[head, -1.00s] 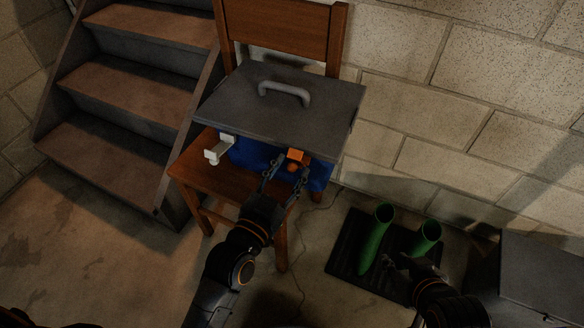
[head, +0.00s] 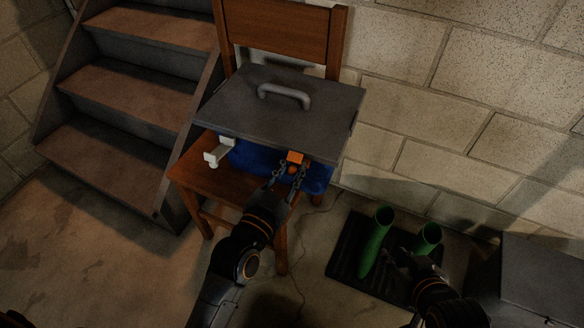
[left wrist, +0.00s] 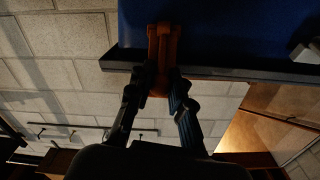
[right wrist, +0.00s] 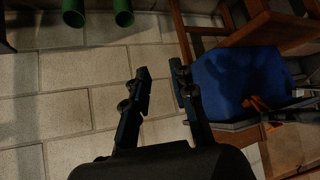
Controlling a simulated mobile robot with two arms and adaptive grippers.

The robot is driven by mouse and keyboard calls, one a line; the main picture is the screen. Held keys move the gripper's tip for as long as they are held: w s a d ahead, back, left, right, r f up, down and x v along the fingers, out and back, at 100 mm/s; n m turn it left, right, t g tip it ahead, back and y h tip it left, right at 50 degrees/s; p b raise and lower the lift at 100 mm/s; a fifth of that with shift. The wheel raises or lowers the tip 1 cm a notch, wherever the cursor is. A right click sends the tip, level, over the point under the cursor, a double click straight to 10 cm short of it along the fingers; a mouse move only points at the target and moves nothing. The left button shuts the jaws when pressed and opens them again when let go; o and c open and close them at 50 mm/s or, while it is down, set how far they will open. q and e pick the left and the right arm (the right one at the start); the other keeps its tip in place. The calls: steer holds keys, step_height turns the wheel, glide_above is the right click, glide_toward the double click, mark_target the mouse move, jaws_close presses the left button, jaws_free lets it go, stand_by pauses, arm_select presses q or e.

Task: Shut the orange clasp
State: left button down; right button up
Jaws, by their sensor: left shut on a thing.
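The orange clasp (head: 295,157) is on the front of a blue box (head: 250,155) with a grey lid (head: 270,115), just under the lid's front edge. In the left wrist view the clasp (left wrist: 163,45) spans the lid's dark rim. My left gripper (head: 289,172) is shut on the clasp's lower end, one finger on each side. The clasp (right wrist: 256,103) also shows small in the right wrist view. I cannot tell how firmly it sits against the lid. My right gripper (right wrist: 160,82) is open and empty, away from the box; it is dark in the head view (head: 400,258).
The box stands on a wooden chair (head: 190,180) with a white fitting (head: 214,156) at its left. Wooden stairs (head: 130,75) are at the left. Green boots (head: 374,243) stand on a dark mat (head: 343,260) near my right gripper. A block wall is behind.

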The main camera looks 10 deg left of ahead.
arm_select(q)
steer(key=p, duration=0.2)
steer(key=g+p, duration=0.1)
steer(key=p, duration=0.2)
steer(key=shift+w+r+p, duration=0.25)
steer(key=shift+r+p, duration=0.05)
steer(key=shift+r, duration=0.05)
steer(key=shift+f, duration=0.15)
arm_select(e)
steer(key=s+d+f+g+h, duration=0.1)
steer(key=s+d+f+g, duration=0.1)
steer(key=s+f+g, duration=0.4)
step_height(320, 180, down, 3)
steer(key=shift+s+d, duration=0.35)
steer(key=shift+s, duration=0.65)
arm_select(q)
steer(key=c, duration=1.2)
jaws_free()
steer(key=v, duration=1.2)
steer(key=shift+r, duration=0.3)
steer(key=shift+s+d, duration=0.1)
steer(key=shift+d, duration=0.05)
